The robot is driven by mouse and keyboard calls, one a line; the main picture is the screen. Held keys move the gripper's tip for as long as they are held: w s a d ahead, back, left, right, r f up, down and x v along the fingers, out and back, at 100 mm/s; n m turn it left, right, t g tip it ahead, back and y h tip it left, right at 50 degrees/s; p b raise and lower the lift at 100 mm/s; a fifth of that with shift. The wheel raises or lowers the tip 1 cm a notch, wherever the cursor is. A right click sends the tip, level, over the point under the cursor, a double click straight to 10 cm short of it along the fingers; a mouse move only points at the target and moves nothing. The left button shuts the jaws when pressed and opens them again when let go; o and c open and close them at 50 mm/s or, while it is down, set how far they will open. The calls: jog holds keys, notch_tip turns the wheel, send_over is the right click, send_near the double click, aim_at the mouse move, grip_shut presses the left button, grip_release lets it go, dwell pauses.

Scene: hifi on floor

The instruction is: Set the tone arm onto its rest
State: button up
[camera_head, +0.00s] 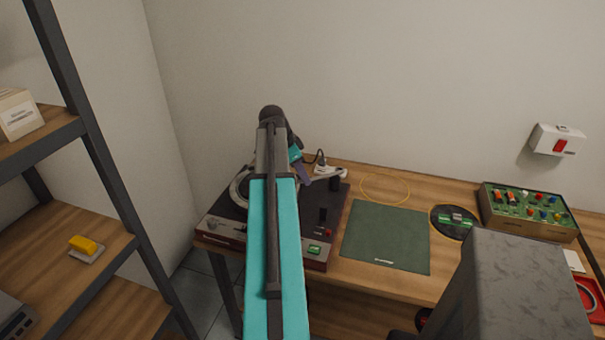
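The record player (226,222) stands at the left end of the wooden bench. It has a dark top, a pale platter rim (238,190) and small controls on its right side. My teal arm crosses in front of it and hides much of the platter. My gripper (304,178) points down over the back right part of the player, by a short dark cylinder (335,184). It is small and partly covered by my own arm, so its fingers and anything between them are unclear. I cannot make out the tone arm or its rest.
A white power strip (328,171) with a black cable lies behind the player. A metal shelf (88,130) stands left.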

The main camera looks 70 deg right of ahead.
jog(key=shift+c, duration=0.4)
grip_shut()
jog(key=shift+s, duration=0.15)
